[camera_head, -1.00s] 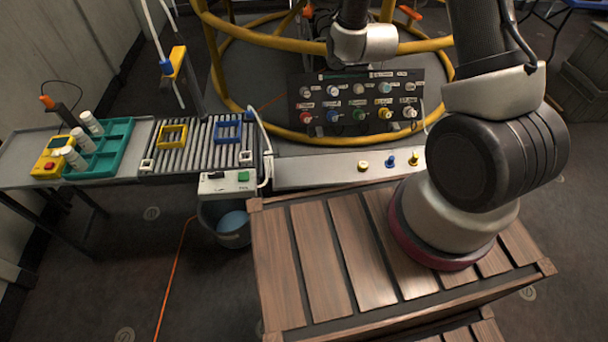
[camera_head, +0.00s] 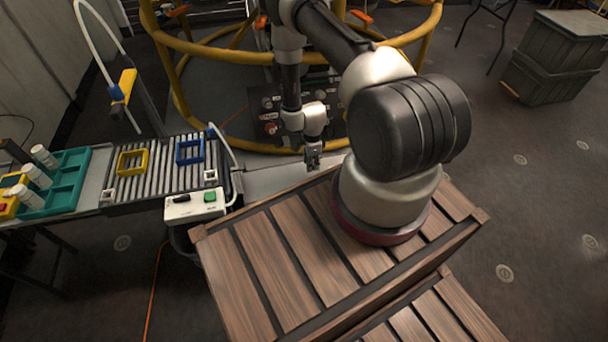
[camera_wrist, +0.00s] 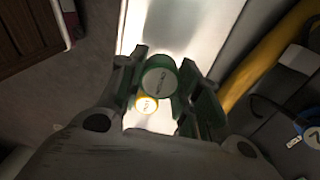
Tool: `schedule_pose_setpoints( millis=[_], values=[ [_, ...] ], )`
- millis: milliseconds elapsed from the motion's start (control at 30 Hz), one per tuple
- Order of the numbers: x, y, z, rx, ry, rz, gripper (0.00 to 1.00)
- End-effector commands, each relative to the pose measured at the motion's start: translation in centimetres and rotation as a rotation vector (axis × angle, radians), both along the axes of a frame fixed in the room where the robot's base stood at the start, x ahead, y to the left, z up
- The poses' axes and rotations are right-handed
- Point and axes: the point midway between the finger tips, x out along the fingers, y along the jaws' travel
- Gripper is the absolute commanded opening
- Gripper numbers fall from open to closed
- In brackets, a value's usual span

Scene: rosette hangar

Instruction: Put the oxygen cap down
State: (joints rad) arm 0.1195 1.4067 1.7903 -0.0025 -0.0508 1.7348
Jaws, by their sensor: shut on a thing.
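My gripper (camera_head: 313,165) hangs pointing down over the pale shelf (camera_head: 268,178) in front of the port panel. In the wrist view my gripper (camera_wrist: 163,88) is shut on a green cap with a pale lettered top (camera_wrist: 158,82), held between the two fingers. The lettering is too blurred to read, so I cannot confirm it is the oxygen cap. A yellow cap (camera_wrist: 147,104) shows just below the held cap, over the bright shelf surface (camera_wrist: 205,30). In the head view the held cap is too small to make out, and my arm hides the shelf's right part.
The port panel (camera_head: 268,105) stands behind the shelf, partly hidden by my arm. A yellow rail (camera_head: 205,42) rings it. A roller conveyor (camera_head: 135,185) with yellow and blue frames and a teal tray (camera_head: 68,185) lie left. A wooden crate (camera_head: 250,260) is in front.

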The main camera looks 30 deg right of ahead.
Motion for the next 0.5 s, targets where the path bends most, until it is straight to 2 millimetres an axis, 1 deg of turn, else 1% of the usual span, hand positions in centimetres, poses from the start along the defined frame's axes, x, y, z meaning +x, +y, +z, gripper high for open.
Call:
schedule_pose_setpoints(
  millis=[33, 100, 267, 400, 500],
  values=[
    [-0.1, 0.0, -1.1, 0.0, 0.001, 0.0, 0.0],
    [0.0, 0.0, -2.1, 0.0, 0.0, 0.0, 0.0],
    [0.0, 0.0, -3.8, -0.001, -0.002, 0.001, 0.0],
    [0.0, 0.0, -6.1, -0.001, -0.002, 0.001, 0.0],
    [0.1, 0.0, -7.0, 0.0, -0.003, 0.001, 0.0]
  ],
)
